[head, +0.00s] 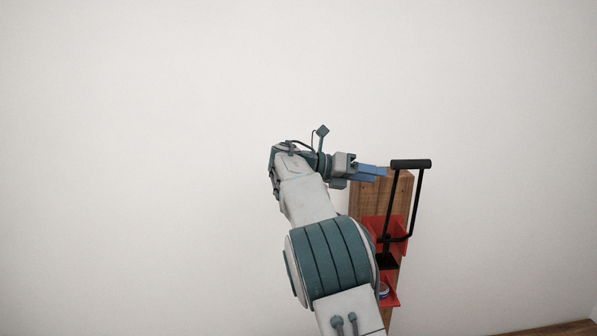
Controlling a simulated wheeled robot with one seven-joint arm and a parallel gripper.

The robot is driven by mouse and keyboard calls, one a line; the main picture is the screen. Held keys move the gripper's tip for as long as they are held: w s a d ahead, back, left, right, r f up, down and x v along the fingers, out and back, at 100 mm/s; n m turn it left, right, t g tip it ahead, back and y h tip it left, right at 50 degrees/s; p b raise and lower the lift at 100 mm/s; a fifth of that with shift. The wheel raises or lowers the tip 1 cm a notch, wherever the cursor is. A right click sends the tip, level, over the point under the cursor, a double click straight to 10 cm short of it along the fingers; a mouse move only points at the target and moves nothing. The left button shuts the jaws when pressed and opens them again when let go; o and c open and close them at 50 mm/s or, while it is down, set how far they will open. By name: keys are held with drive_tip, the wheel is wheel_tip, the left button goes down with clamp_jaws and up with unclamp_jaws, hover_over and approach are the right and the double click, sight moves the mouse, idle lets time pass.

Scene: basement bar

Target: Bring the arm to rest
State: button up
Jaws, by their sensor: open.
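My arm reaches up through the middle of the view, bent at the top, with my gripper (377,174) pointing right. Its blue fingers are open, and I see nothing between them. The fingers overlap the top of a wooden post in the picture, just left of a black lever handle (411,164). I cannot tell whether they touch either one.
The wooden post (400,187) stands to the right of my arm. It carries a red metal bracket (398,228) with the black lever. A small round object (383,290) sits low in the bracket, partly hidden by my arm. The wall (130,150) is bare.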

drive_tip(key=s+d+f+m+t+y+b, duration=0.1)
drive_tip(key=s+d+f+m+y, duration=0.1)
drive_tip(key=s+f+m+y, duration=0.45)
drive_tip(key=s+d+f+m+y+b, duration=0.1)
drive_tip(key=s+d+f+m+y, duration=0.15)
drive_tip(key=s, duration=0.65)
drive_tip(key=s+a+f+m+t+y, duration=0.1)
drive_tip(key=s+a+f+m+y, duration=0.1)
drive_tip(key=s, duration=0.5)
drive_tip(key=s+a+f+m+y+b, duration=0.1)
drive_tip(key=s+a+f+m+y, duration=0.1)
drive_tip(key=s+a+f+m, duration=0.3)
drive_tip(key=s+a+f+m+t+y+b, duration=0.1)
drive_tip(key=s+a+f+m+y, duration=0.1)
drive_tip(key=s+a+f+m, duration=0.2)
drive_tip(key=s+f+m, duration=0.3)
drive_tip(key=s+m, duration=0.2)
drive_tip(key=shift+s+a+m+t+y, duration=0.15)
drive_tip(key=shift+s+m+t+y, duration=0.15)
drive_tip(key=shift+s+y, duration=0.1)
